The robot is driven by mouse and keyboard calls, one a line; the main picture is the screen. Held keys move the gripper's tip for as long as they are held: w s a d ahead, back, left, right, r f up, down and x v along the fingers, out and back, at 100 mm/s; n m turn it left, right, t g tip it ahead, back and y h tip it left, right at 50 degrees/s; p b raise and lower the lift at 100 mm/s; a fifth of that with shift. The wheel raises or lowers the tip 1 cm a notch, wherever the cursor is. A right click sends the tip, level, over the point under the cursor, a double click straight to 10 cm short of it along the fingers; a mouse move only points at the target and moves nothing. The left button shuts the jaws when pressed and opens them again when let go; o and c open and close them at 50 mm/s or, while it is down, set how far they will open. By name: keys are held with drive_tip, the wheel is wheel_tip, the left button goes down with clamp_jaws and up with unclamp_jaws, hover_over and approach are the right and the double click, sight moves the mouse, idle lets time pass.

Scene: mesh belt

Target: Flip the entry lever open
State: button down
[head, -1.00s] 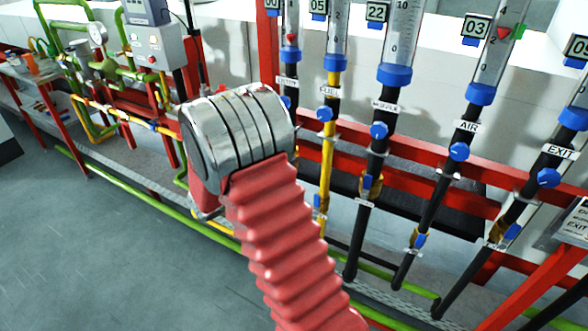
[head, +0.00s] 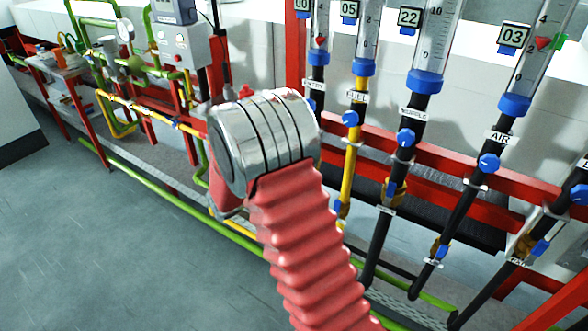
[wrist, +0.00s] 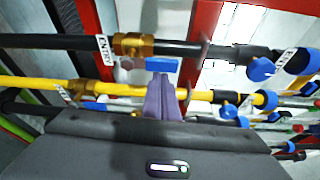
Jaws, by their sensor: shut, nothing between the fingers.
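In the wrist view the entry pipe is a black line (wrist: 50,41) with an ENTRY label (wrist: 104,48) and a brass valve (wrist: 131,45). A flat blue lever (wrist: 160,64) sits just beside that valve. My gripper (wrist: 165,80) is shut and empty, its purple-grey fingertips close under the blue lever; I cannot tell whether they touch it. In the head view the ENTRY label (head: 313,85) shows below a tube at the upper middle. My arm hides the lower entry pipe, the lever and my gripper there.
The yellow fuel pipe (wrist: 30,85) runs close by, behind my fingers in the wrist view. Red frame rails (head: 450,171) and more black pipes with blue knobs (head: 405,137) stand to the right. Open grey floor (head: 130,260) lies at the left.

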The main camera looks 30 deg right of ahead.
drive_tip(key=s+a, duration=0.5)
drive_tip(key=a, duration=0.3)
idle(0.8)
idle(0.5)
